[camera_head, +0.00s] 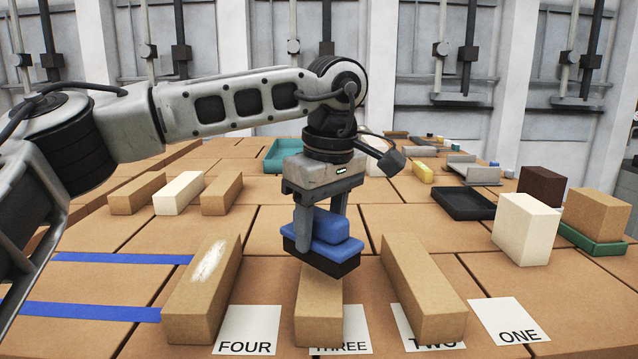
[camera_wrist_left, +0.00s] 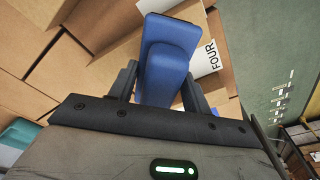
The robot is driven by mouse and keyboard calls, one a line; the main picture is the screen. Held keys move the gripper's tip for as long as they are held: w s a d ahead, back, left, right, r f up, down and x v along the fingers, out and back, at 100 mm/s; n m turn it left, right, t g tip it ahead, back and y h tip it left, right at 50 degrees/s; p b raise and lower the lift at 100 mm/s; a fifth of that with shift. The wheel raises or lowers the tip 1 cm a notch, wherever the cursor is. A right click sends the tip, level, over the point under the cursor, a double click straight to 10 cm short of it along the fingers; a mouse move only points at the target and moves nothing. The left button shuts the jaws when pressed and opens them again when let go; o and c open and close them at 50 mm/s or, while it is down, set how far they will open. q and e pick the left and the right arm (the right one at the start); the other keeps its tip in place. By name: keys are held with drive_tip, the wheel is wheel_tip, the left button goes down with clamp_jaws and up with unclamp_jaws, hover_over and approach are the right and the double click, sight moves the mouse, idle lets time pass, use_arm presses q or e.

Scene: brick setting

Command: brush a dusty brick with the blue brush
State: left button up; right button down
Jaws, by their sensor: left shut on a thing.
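My left gripper (camera_head: 322,212) is shut on the blue brush (camera_head: 325,232), which has a blue body and a dark bristle base. The brush is at the far end of the tan brick (camera_head: 318,305) by the THREE card; I cannot tell if it touches. The brush also fills the top middle of the left wrist view (camera_wrist_left: 165,65), between the fingers. A tan brick with a white dusty patch (camera_head: 203,290) lies left of it, by the FOUR card (camera_head: 247,331). Another tan brick (camera_head: 422,290) lies to the right, by the TWO card. My right gripper is not in view.
The ONE card (camera_head: 508,320) lies bare at the right. A white block (camera_head: 525,228), a brown block (camera_head: 541,186) and a tan block on a green tray (camera_head: 594,240) stand at right. A black tray (camera_head: 463,204) lies behind. Blue strips (camera_head: 85,312) mark the left.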

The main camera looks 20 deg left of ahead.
use_arm(q)
wheel_tip(320, 180, up, 2)
drive_tip(key=shift+r+p, duration=0.1)
drive_tip(key=shift+p, duration=0.4)
drive_tip(key=shift+r, duration=1)
